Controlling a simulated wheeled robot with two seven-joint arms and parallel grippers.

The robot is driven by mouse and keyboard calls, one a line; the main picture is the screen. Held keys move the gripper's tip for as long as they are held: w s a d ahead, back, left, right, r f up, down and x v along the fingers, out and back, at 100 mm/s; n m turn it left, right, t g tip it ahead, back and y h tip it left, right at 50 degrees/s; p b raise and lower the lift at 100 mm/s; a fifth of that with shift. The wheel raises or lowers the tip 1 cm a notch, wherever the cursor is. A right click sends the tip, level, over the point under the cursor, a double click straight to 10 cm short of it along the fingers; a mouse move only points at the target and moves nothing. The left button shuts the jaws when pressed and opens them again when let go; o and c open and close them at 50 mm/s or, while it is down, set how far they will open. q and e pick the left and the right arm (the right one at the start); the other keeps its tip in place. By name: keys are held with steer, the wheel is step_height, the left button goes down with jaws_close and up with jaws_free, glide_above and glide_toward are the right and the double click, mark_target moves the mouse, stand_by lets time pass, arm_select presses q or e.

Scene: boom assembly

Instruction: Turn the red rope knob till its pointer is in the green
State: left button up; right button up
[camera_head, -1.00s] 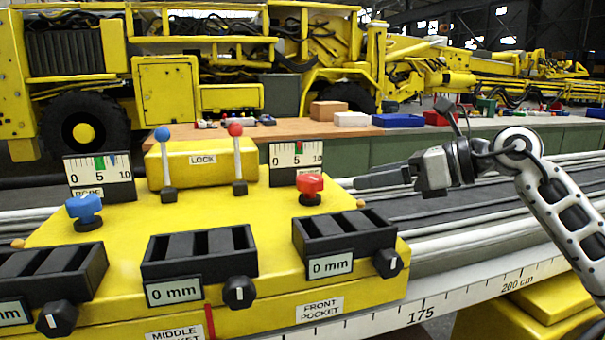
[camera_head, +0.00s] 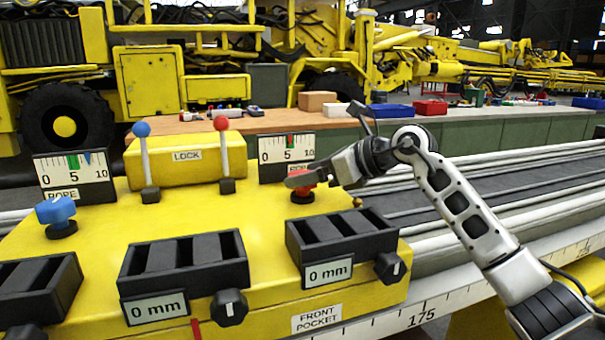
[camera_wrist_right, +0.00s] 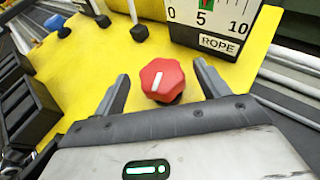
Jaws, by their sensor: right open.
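The red rope knob (camera_head: 304,196) stands on the yellow panel below its gauge (camera_head: 287,158), partly hidden by my right gripper (camera_head: 298,180) in the head view. In the right wrist view the knob (camera_wrist_right: 162,78), with a white mark on top, shows between the two open fingers of my right gripper (camera_wrist_right: 161,71), with a gap on each side. No grip on it shows. The gauge (camera_wrist_right: 213,22) is marked 0, 5 and 10 and labelled ROPE; a red pointer shows at its green band near 5, though the top is cut off. My left gripper is out of view.
The blue knob (camera_head: 57,212) and its gauge (camera_head: 75,178) are at the left. A blue-topped lever (camera_head: 146,165) and a red-topped lever (camera_head: 224,155) stand by the LOCK block (camera_head: 187,155). Black pockets (camera_head: 340,240) line the panel's front.

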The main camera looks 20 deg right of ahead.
steer(key=shift+x, duration=1)
steer(key=c, duration=1)
steer(key=shift+o, duration=0.2)
steer(key=shift+r+m+t+h+p, duration=0.1)
steer(key=shift+m+t+h+p, duration=0.65)
steer(key=shift+m+h, duration=0.2)
steer(key=shift+m+t+h, duration=0.25)
steer(key=shift+m, duration=0.2)
steer(key=shift+m+t+h, duration=0.4)
steer(key=shift+m+h, duration=0.3)
steer(key=shift+h, duration=0.1)
steer(key=o, duration=1)
steer(key=shift+c, duration=0.2)
